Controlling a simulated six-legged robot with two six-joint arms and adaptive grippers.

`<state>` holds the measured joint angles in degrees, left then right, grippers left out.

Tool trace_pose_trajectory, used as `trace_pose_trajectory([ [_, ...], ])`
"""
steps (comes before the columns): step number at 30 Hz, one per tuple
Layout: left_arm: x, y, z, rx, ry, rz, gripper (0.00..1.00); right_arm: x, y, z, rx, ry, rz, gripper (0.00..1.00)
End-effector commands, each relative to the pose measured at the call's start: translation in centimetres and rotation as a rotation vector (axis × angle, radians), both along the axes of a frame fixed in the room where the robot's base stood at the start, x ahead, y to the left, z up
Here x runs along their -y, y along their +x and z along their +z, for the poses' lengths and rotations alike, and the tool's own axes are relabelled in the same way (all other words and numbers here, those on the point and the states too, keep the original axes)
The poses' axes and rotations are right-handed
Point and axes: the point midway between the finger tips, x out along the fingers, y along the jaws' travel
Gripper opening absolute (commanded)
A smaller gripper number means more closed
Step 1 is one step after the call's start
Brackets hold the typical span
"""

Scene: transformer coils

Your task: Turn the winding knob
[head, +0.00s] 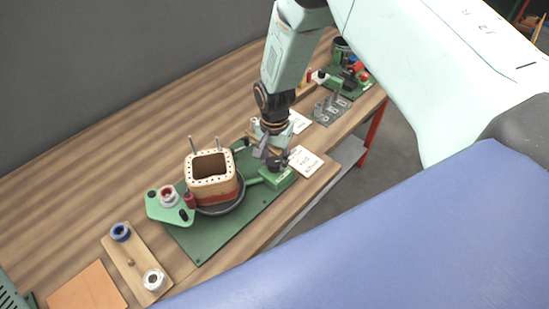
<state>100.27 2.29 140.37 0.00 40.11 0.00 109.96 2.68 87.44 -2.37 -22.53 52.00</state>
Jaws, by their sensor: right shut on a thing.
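The winding fixture stands on a green baseplate (214,237) on the wooden bench. A square wooden coil former (212,181) with a reddish band low on it sits on a dark round turntable (223,208). A green block (279,178) is at the right end of the baseplate, with a dark winding knob (276,162) at its top, partly covered. My right gripper (268,150) reaches down from above at this block and is shut on what appears to be the knob; its fingertips are small and hard to make out. My left gripper is not in view.
A green bracket (166,204) with a spool stands left of the former. A wooden strip (137,262) holds a blue ring and a metal nut. White labels (305,163) lie at the right. Farther back are grey parts (331,108) and a green board. The back-left bench is clear.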

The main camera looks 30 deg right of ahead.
Motion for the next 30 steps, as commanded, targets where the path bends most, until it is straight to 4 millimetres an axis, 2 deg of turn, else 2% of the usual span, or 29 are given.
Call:
trace_pose_trajectory([
  [25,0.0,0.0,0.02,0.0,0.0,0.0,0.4,0.01,0.3,0.2,0.008,0.0,-0.003,0.06],
  [26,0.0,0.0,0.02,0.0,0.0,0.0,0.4,0.01,0.3,0.2,0.008,0.0,-0.003,0.39],
  [30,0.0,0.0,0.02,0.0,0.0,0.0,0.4,0.0,0.23,0.15,0.006,0.0,-0.003,0.51],
])
